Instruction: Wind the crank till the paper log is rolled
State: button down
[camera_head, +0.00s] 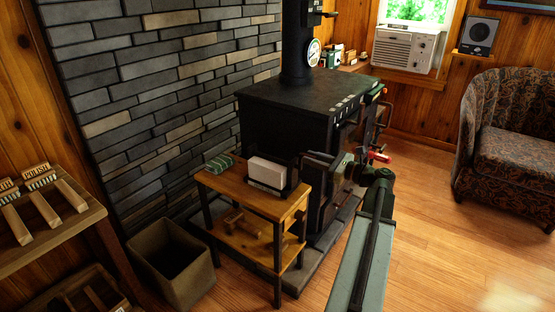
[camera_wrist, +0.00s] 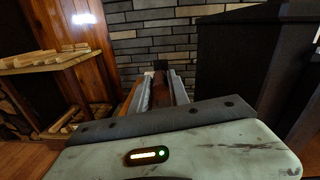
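A white block-shaped item (camera_head: 267,173) sits on a small wooden side table (camera_head: 233,183) beside the black stove. I cannot tell whether it is the paper log roller, and I make out no crank for certain. My gripper (camera_head: 312,163) is at the right end of this table, close to the white item and in front of the stove. In the wrist view the two pale fingers of my gripper (camera_wrist: 161,84) stand apart. Something brown and dark shows between them. I cannot tell whether they touch it.
The black stove (camera_head: 300,100) stands just behind and right of the table. A grey bin (camera_head: 172,265) is left of the table. A green patterned bundle (camera_head: 219,163) lies on the tabletop. A wooden shelf (camera_head: 50,240) is far left. Open floor (camera_head: 430,220) and an armchair (camera_head: 510,140) are right.

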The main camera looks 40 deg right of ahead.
jog(key=shift+a+n, duration=0.35)
jog(key=shift+n, duration=0.45)
jog(key=shift+a+f+n, duration=0.1)
jog(key=shift+a+n, duration=0.25)
jog(key=shift+n, duration=0.45)
jog(key=shift+s+a+f+n, duration=0.1)
jog(key=shift+a+n, duration=0.3)
jog(key=shift+n, duration=0.4)
jog(key=shift+s+a+f+n+b, duration=0.1)
jog(key=shift+a+f+n+b, duration=0.2)
jog(key=shift+n, duration=0.5)
